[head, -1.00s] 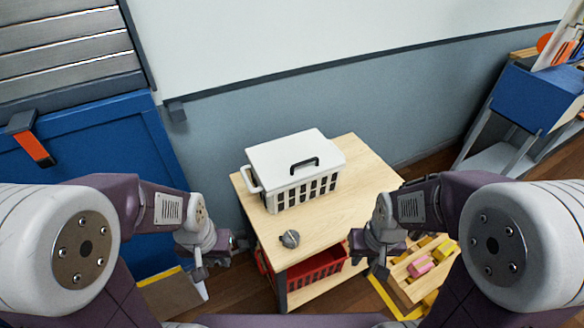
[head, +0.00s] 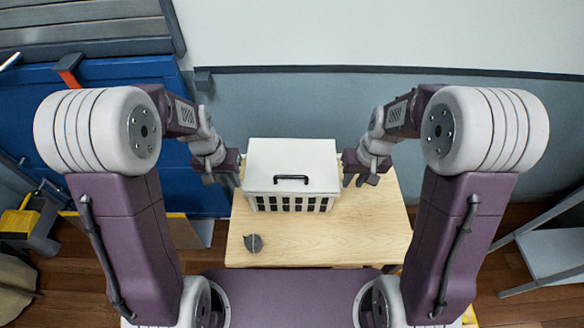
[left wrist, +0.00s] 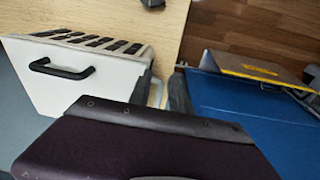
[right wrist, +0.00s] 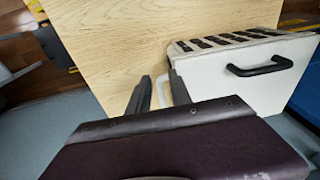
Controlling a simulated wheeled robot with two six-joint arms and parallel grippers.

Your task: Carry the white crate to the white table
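The white crate (head: 292,160) stands upright on the wooden-topped table, with a flat white lid, a black lid handle and a slotted front. Its white side handles show in the left wrist view (left wrist: 155,92) and the right wrist view (right wrist: 162,91). My left gripper (head: 221,181) is at the crate's left side, fingers apart. My right gripper (head: 359,179) is at its right side, open, with the side handle showing between its fingers in the right wrist view. Neither grip is closed. I cannot make out a white table.
The wooden tabletop (head: 350,235) is clear in front of the crate, except for a small dark grey object (head: 253,243). A wall stands close behind. A blue panel (head: 100,150) is at the left, and a grey stand (head: 555,255) at the right.

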